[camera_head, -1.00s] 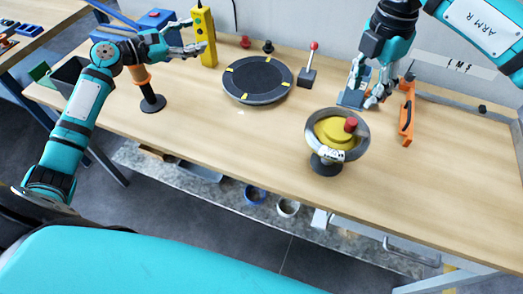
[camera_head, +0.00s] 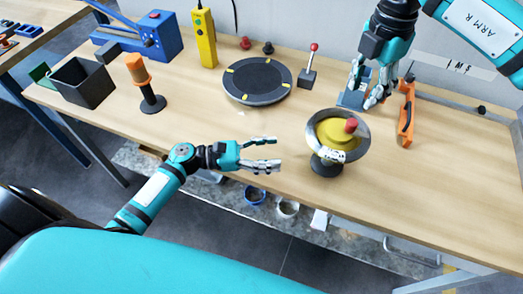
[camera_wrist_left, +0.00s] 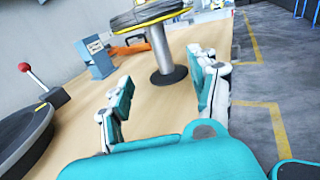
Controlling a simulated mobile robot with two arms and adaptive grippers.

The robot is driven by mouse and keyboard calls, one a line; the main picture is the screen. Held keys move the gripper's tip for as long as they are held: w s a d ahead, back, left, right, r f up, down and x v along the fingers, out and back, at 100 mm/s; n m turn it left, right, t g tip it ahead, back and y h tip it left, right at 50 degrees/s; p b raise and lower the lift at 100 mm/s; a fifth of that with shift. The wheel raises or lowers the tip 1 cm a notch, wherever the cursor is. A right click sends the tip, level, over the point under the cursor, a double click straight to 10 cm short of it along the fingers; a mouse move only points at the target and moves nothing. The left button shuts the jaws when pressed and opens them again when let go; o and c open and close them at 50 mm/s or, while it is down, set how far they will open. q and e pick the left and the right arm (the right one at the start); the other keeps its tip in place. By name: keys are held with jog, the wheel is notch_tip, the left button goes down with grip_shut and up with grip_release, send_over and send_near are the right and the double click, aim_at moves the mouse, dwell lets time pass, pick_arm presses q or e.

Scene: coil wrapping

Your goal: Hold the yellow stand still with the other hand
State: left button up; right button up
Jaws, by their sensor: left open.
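A round stand (camera_head: 328,133) with a dark foot, a grey bowl-like rim, a yellow middle and a red knob (camera_head: 351,125) stands upright on the table, right of centre. In the left wrist view its yellow-edged top and grey post (camera_wrist_left: 165,57) show ahead, beyond the fingertips. My left gripper (camera_head: 277,154) is open and empty, left of the stand and apart from it, near the table's front edge; its spread fingers also show in the left wrist view (camera_wrist_left: 163,95). My right gripper (camera_head: 371,99) hangs behind and right of the stand, fingers apart, by a grey-blue block (camera_head: 350,100).
A black round plate (camera_head: 257,80) with yellow marks lies behind my left gripper. A red-knobbed lever (camera_head: 309,72), an orange-handled tool (camera_head: 406,112), a yellow box (camera_head: 204,40) and an orange post (camera_head: 138,70) stand around. The tabletop between left gripper and stand is clear.

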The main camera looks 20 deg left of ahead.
aim_at(329, 148)
pick_arm(q)
jog(key=x, duration=1.5)
jog(key=shift+w+d, duration=0.2)
jog(key=shift+d, duration=0.05)
jog(key=shift+c, duration=0.2)
grip_shut()
dwell(0.5)
